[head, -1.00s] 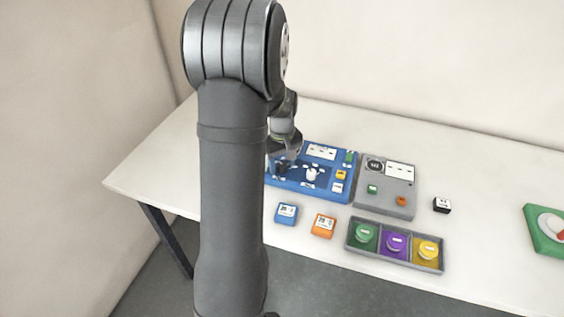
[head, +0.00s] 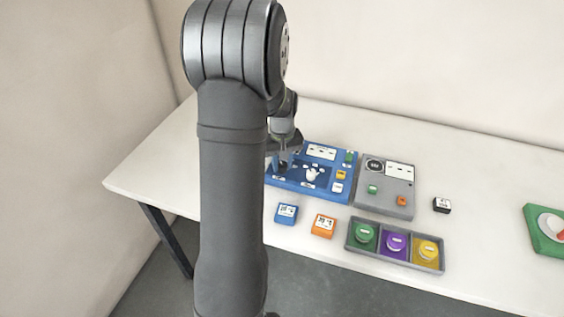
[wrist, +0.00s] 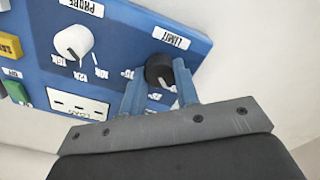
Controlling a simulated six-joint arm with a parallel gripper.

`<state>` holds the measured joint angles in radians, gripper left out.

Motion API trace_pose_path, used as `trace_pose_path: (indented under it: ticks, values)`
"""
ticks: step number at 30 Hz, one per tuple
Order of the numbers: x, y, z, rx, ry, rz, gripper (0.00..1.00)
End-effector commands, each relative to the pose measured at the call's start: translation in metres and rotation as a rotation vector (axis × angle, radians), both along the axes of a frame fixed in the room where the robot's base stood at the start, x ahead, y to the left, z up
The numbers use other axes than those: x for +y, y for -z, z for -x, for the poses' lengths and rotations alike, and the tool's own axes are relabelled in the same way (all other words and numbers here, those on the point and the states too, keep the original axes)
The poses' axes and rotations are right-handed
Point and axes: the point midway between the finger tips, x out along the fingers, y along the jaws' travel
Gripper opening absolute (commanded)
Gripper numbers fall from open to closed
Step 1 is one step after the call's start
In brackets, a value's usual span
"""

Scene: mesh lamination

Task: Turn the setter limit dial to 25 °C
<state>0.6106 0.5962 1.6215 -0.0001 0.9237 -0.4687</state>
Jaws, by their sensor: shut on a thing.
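The setter limit dial (wrist: 159,71) is a black knob with a white pointer line, beside the LIMIT label (wrist: 171,38) on the blue setter panel (wrist: 120,32). My gripper (wrist: 160,92) is shut on the dial, with a blue finger on each side of it. The scale marks around the dial are partly hidden by the fingers, and I cannot read the pointer's setting. In the head view, my gripper (head: 283,164) is over the left part of the blue panel (head: 337,190), and my arm hides the panel's left edge.
A white PROBE knob (wrist: 73,41) stands beside the limit dial. A grey panel (head: 388,184) adjoins the blue one. Blue (head: 286,214) and orange (head: 323,226) blocks and a tray (head: 393,257) with green, purple and yellow pieces lie in front. A black block (head: 441,205) sits to the right.

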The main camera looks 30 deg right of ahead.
Motion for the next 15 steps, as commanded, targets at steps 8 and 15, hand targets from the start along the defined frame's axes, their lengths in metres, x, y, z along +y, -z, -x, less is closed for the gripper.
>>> trace_pose_path:
  ticks: [8, 15]
  values:
    - [-0.0005, -0.0001, 0.0002, 0.000, 0.221, 0.000, 0.06]
    - [-0.0007, -0.0001, 0.0003, 0.000, 0.375, 0.000, 0.06]
